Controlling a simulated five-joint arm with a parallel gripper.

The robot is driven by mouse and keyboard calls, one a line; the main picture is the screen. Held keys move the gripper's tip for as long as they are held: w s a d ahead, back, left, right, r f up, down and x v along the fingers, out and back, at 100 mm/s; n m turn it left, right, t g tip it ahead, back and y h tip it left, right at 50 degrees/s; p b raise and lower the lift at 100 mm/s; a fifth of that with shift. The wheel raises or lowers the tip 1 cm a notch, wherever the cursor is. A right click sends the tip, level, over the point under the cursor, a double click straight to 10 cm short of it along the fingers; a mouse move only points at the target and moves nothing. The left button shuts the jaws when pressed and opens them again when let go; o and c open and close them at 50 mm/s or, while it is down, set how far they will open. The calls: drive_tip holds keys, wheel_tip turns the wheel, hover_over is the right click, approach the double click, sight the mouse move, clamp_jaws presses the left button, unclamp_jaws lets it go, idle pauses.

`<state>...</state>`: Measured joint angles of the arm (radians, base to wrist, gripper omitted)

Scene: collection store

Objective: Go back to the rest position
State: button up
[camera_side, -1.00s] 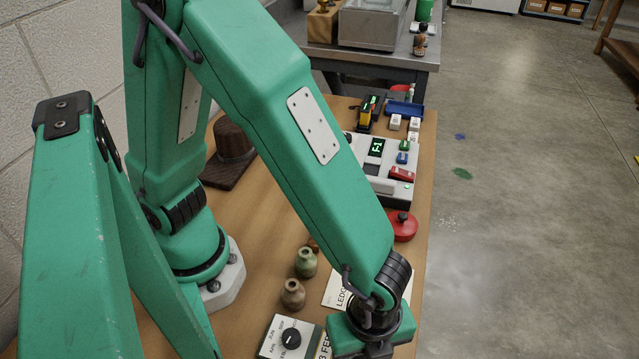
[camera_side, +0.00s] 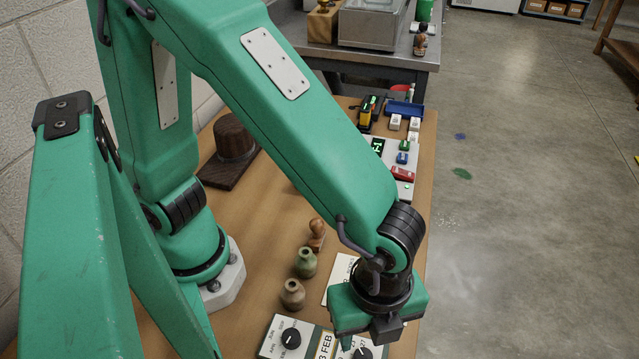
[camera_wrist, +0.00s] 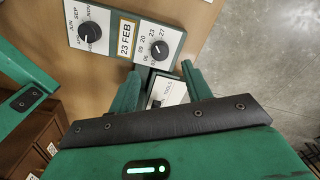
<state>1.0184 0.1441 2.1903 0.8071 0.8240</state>
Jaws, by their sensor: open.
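My gripper (camera_wrist: 160,72) shows in the wrist view with its two green fingers apart and nothing held between them. In the side view its green body (camera_side: 378,305) hangs at the lower right above the table, and its fingertips are hidden. A date panel with two black dials (camera_wrist: 125,38) lies beyond the fingertips in the wrist view and reads 23 FEB. In the side view the panel (camera_side: 275,347) is partly covered by my gripper.
A small labelled box (camera_wrist: 172,90) shows between the fingers. A dark wooden hat block (camera_side: 233,140) stands farther back.

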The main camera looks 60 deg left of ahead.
drive_tip(key=shift+r, duration=0.35)
drive_tip(key=shift+w+a+r, duration=0.15)
drive_tip(key=w+a+r+n+t, duration=0.1)
drive_tip(key=a+r+n+t, duration=0.1)
drive_tip(key=a+r+n, duration=0.2)
drive_tip(key=w+a+r+n+t, duration=0.1)
drive_tip(key=a+r+n, duration=0.3)
drive_tip(key=a+n, duration=0.6)
drive_tip(key=w+a+r+n+t, duration=0.2)
drive_tip(key=a+r+n, duration=0.3)
drive_tip(key=a, duration=1)
drive_tip(key=shift+n+t, duration=0.3)
drive_tip(key=shift+n, duration=0.8)
